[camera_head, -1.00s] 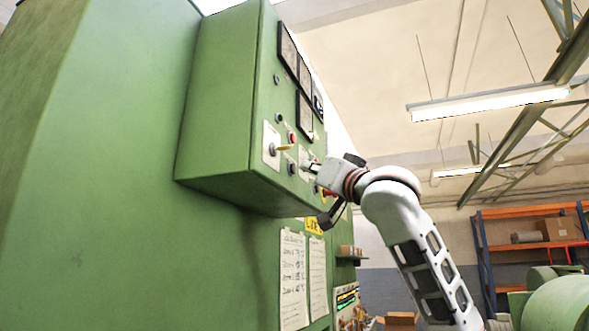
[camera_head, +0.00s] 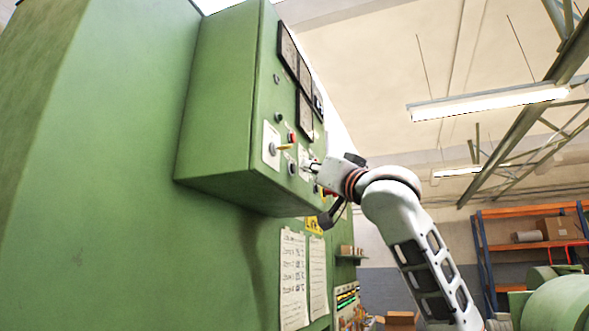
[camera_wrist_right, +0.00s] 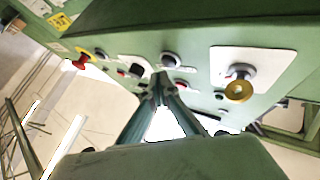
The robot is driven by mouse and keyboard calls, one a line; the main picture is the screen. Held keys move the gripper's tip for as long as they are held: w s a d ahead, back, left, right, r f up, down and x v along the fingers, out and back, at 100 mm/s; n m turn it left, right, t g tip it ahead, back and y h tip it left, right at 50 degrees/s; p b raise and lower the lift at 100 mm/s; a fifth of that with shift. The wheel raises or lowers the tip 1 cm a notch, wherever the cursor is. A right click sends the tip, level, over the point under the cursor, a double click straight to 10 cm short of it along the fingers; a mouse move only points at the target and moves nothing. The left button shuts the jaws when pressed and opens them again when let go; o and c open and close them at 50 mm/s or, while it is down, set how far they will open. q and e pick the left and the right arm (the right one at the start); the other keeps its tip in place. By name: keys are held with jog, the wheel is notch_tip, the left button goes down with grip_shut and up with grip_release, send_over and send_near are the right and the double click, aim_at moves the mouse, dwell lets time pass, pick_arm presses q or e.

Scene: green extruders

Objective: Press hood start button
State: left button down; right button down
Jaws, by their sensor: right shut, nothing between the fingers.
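The green control box (camera_head: 225,105) carries a panel with several buttons, knobs and meters. My right gripper (camera_head: 308,166) is at the lower part of this panel, with its fingers pointing at the controls. In the right wrist view its fingers (camera_wrist_right: 160,86) are shut together and empty, with the tips at or very near the panel. A dark round control (camera_wrist_right: 170,60) and a red button (camera_wrist_right: 181,84) are close to the tips. Labels are too small to read, so I cannot tell which one is the hood start button, or whether the tips touch one. My left gripper is not in view.
A switch with a brass knob (camera_wrist_right: 238,90) sits on a white plate beside the fingers. A red mushroom button (camera_wrist_right: 82,62) is further left on the panel. Paper sheets (camera_head: 293,280) hang below the box. Open room lies right of the box, before an orange shelf rack (camera_head: 530,212).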

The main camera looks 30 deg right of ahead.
jog(key=shift+w+a, duration=0.25)
jog(key=shift+w, duration=0.15)
dwell(0.4)
jog(key=shift+w+a, duration=0.15)
jog(key=shift+a, duration=0.05)
dwell(0.3)
jog(key=shift+w+a, duration=0.1)
dwell(0.4)
jog(key=shift+s+d, duration=0.5)
jog(key=shift+s, duration=0.1)
